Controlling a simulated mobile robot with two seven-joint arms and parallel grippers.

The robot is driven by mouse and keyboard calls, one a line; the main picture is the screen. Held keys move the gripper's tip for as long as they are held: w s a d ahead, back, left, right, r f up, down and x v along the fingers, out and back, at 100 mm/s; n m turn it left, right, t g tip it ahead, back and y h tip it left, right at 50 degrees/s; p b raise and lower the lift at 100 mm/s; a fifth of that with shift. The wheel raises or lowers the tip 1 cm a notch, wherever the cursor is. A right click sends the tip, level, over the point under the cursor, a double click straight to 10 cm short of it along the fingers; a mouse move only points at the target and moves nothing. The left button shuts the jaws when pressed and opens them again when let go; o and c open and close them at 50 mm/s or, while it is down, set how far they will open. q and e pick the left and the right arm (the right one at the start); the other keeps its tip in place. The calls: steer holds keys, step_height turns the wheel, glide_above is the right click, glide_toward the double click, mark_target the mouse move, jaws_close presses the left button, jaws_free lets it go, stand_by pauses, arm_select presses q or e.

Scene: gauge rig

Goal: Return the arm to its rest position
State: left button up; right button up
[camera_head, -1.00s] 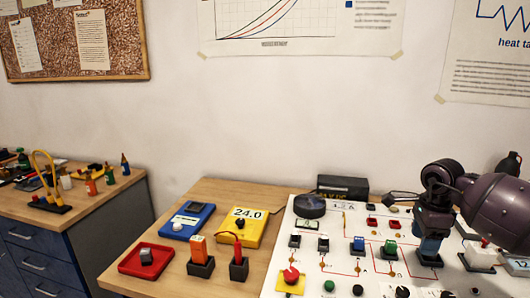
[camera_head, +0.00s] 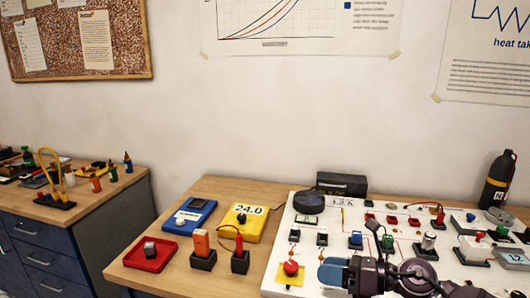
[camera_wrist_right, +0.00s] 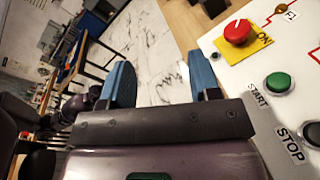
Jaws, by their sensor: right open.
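My right arm, dark purple, shows at the bottom right of the head view. Its gripper (camera_head: 334,272) with blue fingers is low, at the front of the white panel (camera_head: 285,245). In the right wrist view the two blue fingers of the right gripper (camera_wrist_right: 162,72) stand apart with nothing between them. A red knob (camera_wrist_right: 238,32) on a yellow plate and a green START button (camera_wrist_right: 278,83) are to the right of the fingers there. My left gripper is not in the head view.
The panel carries several coloured blocks, buttons and a display. A dark cylinder (camera_head: 498,180) stands at its back right. A red tray (camera_head: 150,254), a blue meter (camera_head: 188,216) and a yellow meter (camera_head: 243,222) lie on the wooden bench left of the panel. White marbled floor shows beyond the fingers.

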steer(key=s+d+f+m+t+h, duration=0.2)
steer(key=s+d+m+t+h, duration=0.45)
steer(key=m, duration=0.95)
steer(key=s+d+f+m+t+h, duration=0.1)
steer(key=d+f+m+t+h, duration=0.25)
steer(key=d+m+h, duration=0.9)
steer(key=s+a+f+m+g+y, duration=0.1)
steer(key=s+a+f+m+g, duration=0.1)
steer(key=s+f+m+g, duration=0.45)
steer(key=s+a+f+m+g+y, duration=0.15)
steer(key=s+m, duration=0.25)
steer(key=s, duration=0.5)
steer(key=s+a+f+m+g+y, duration=0.1)
steer(key=s+a+f+m+g, duration=0.15)
steer(key=s+m+g, duration=0.4)
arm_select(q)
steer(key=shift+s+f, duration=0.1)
arm_select(e)
steer(key=w+f+n+t, duration=0.2)
steer(key=w+f+t, duration=0.3)
steer(key=f+t, duration=0.5)
steer(key=shift+w+d+f, duration=0.15)
steer(key=shift+d, duration=0.2)
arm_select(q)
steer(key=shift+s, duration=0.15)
arm_select(e)
steer(key=shift+n, duration=0.25)
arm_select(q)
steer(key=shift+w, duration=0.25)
